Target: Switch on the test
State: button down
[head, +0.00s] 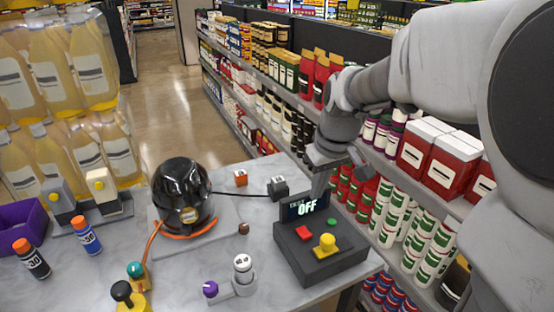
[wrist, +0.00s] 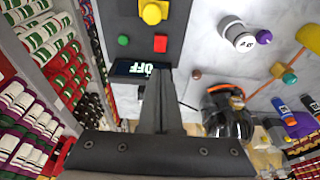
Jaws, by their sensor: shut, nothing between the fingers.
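The dark test box (head: 320,262) stands at the right end of the table. Its raised display (head: 305,206) reads "TEST OFF". On its top are a red button (head: 304,232), a green button (head: 331,222) and a yellow knob (head: 326,244). My gripper (head: 318,192) is shut and empty, pointing down close by the display's upper right; contact cannot be told. In the wrist view the shut fingers (wrist: 160,72) overlap the display (wrist: 140,69). The green button (wrist: 123,40) and red button (wrist: 160,43) lie beyond the fingertips there, uncovered.
A black domed pump (head: 183,195) with an orange hose stands left of the box. Stocked shelves (head: 440,205) stand close behind and right.

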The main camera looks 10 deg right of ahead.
aim_at(307, 235)
jog(key=x, duration=0.4)
jog(key=b+x, duration=0.1)
jog(key=x, duration=0.3)
jog(key=s+b+x, duration=0.1)
jog(key=x, duration=0.4)
jog(key=shift+d+f, duration=0.15)
jog(key=shift+s+f, duration=0.1)
jog(key=shift+f, duration=0.35)
jog(key=shift+s+f+b, duration=0.1)
jog(key=shift+f+b, duration=0.3)
jog(key=shift+r, duration=0.15)
jog(key=shift+w+a+r+p, duration=0.2)
jog(key=shift+w+r+p, duration=0.2)
jog(key=shift+w, duration=0.3)
